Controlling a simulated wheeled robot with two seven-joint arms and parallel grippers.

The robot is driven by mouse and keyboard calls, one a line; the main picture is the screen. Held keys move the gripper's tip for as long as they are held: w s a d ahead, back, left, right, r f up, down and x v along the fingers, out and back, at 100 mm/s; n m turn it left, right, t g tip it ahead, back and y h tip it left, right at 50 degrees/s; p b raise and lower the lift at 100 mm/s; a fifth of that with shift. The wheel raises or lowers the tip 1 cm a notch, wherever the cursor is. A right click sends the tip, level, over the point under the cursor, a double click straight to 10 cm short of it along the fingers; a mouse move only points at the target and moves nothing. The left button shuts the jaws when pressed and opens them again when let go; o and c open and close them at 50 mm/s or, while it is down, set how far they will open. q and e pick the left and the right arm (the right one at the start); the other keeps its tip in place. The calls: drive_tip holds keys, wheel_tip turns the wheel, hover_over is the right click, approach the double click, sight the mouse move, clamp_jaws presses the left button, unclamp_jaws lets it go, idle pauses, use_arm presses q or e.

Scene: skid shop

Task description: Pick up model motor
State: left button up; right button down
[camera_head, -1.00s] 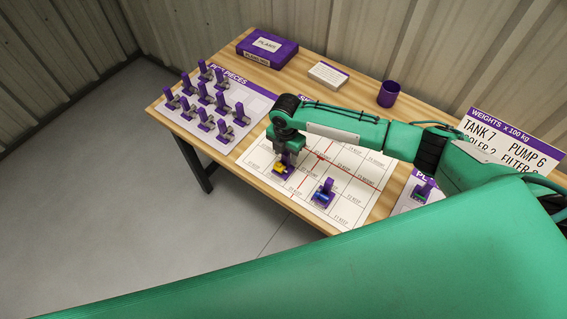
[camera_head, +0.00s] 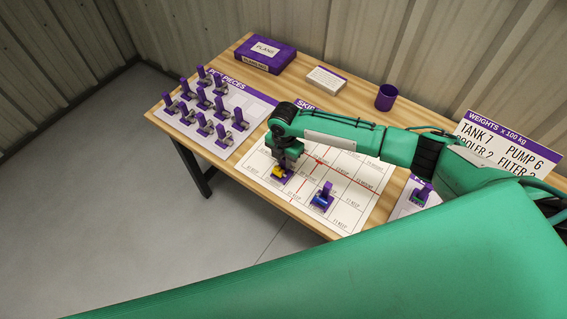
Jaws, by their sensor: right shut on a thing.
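A small model piece with a yellow body on a purple base (camera_head: 278,172) stands on the white gridded skid sheet (camera_head: 347,217). No label on it is readable, so I cannot tell from its looks that it is the model motor. My right gripper (camera_head: 286,164) is directly over this piece, pointing down, and is shut on its upper part; the fingers hide that part. The piece appears to be at sheet level. Another model piece, blue with a purple upright (camera_head: 322,196), stands apart to the right on the sheet. My left gripper is not in view.
Several grey and purple pieces (camera_head: 221,110) stand on a sheet at the left.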

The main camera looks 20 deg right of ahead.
wheel_tip(320, 180, up, 19)
drive_tip(key=b, duration=0.5)
drive_tip(key=shift+w+a+f+b, duration=0.1)
drive_tip(key=shift+a+f+b, duration=0.1)
drive_tip(key=shift+f, duration=1.25)
drive_tip(key=shift+w+a+f+b, duration=0.15)
drive_tip(key=shift+f+b, duration=0.1)
drive_tip(key=shift+f, duration=1.2)
drive_tip(key=shift+s+a+f+b, duration=0.1)
drive_tip(key=shift+a+f+b, duration=0.1)
drive_tip(key=shift+f, duration=1.25)
drive_tip(key=shift+p, duration=0.55)
drive_tip(key=shift+r+p, duration=0.1)
drive_tip(key=shift+p, duration=0.4)
